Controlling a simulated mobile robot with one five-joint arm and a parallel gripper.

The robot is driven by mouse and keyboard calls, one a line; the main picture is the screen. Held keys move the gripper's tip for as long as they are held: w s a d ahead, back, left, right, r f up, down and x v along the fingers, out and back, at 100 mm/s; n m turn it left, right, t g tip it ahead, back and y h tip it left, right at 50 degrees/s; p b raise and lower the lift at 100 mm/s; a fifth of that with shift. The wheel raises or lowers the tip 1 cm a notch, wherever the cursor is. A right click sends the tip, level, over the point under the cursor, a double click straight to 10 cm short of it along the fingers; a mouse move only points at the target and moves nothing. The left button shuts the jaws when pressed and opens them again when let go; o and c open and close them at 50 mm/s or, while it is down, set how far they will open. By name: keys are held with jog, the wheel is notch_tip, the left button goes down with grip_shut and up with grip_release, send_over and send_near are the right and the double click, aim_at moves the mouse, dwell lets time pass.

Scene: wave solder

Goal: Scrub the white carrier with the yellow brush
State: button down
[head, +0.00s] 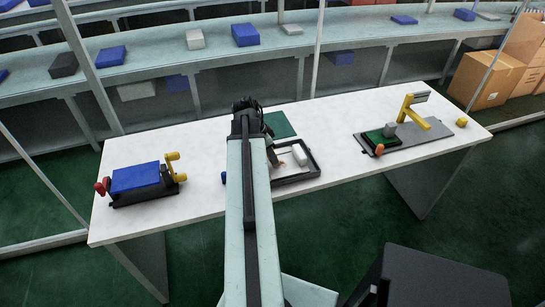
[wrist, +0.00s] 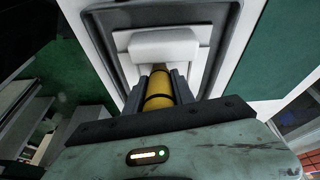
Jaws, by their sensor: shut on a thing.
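My gripper (wrist: 160,88) is shut on the yellow brush (wrist: 159,92), with its rounded yellow handle between the two dark fingers. The far end of the brush is hidden or hard to make out. The white carrier (wrist: 165,47) lies just beyond the fingertips, inside a dark-rimmed tray (wrist: 226,40). I cannot tell whether the brush touches it. In the head view the white carrier (head: 299,155) shows in the tray (head: 296,180), right of my arm.
On the white table (head: 215,120), a blue block on a black fixture (head: 135,178) stands left. A green mat (head: 279,124) lies behind the tray. A yellow clamp fixture (head: 420,122) stands right, with an orange knob (head: 379,150) before it. Table between tray and right fixture is clear.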

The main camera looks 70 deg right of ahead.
jog(key=shift+s+d+r, duration=0.1)
jog(key=shift+s+d, duration=1.3)
jog(key=shift+s, duration=0.05)
jog(key=shift+a, duration=0.1)
jog(key=shift+w+a, duration=0.65)
jog(key=shift+w, duration=0.15)
jog(key=shift+w+a, duration=0.6)
jog(key=shift+w, duration=0.2)
jog(key=shift+s+a, duration=0.1)
jog(key=shift+s+d, duration=1.35)
jog(key=shift+s, duration=0.25)
jog(key=shift+a, duration=0.1)
